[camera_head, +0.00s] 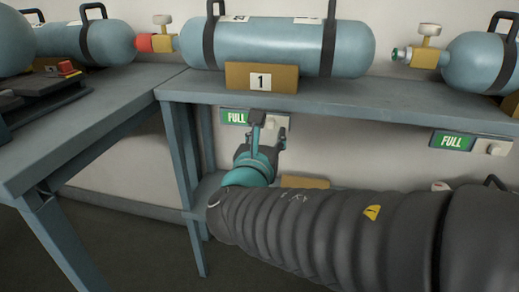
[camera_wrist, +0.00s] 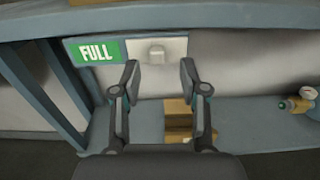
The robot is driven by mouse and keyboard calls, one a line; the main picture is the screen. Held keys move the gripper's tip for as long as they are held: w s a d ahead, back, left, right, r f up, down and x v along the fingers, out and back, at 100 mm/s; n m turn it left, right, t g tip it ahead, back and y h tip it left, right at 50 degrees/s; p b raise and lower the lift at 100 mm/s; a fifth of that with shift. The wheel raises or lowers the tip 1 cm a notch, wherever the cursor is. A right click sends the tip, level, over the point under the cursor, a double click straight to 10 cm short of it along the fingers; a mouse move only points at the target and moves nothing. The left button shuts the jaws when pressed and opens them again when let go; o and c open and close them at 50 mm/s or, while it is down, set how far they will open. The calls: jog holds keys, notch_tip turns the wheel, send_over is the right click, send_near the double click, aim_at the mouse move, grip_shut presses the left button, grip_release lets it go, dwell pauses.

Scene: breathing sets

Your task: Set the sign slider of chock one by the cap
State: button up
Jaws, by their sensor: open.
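Chock one (camera_head: 261,78) is a brown block marked "1" at the front edge of the upper shelf, under a blue cylinder (camera_head: 285,45). Its sign (camera_head: 236,117) hangs below the shelf edge and reads FULL in white on green; it also shows in the wrist view (camera_wrist: 97,52). To the right of the green part is a pale plate with a small grey cap (camera_wrist: 156,53), the sign slider. My gripper (camera_wrist: 159,73) is open, its fingers spread before the plate, just below the cap in the wrist view. In the head view my gripper (camera_head: 269,120) partly hides the plate.
Another FULL sign (camera_head: 452,140) with its own cap (camera_head: 497,148) hangs to the right. A shelf post (camera_wrist: 45,80) stands left of the sign. A lower shelf (camera_wrist: 245,128) holds brown blocks (camera_wrist: 178,118) and a valve with a gauge (camera_wrist: 298,102).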

jog(key=s+a, duration=0.1)
jog(key=s, duration=0.7)
jog(key=shift+s+a, duration=0.15)
jog(key=shift+a, duration=0.05)
jog(key=s+d+f+m+g, duration=0.3)
jog(key=f+m+g, duration=0.2)
jog(key=f+m, duration=0.25)
jog(key=s+d+f+m+g, duration=0.3)
jog(key=s+f+m+g, duration=0.15)
jog(key=f+m, duration=0.35)
jog(key=s+d+r+m+g+y+p, duration=0.1)
jog(key=s+d+m, duration=0.1)
jog(key=d+m, duration=0.3)
jog(key=s+d+r+m+g+y+p, duration=0.1)
jog(key=d+m, duration=0.5)
jog(key=m, duration=0.7)
jog(key=shift+s+d+r+y, duration=0.25)
jog(key=shift+s+r+y, duration=0.1)
jog(key=shift+r+y, duration=0.4)
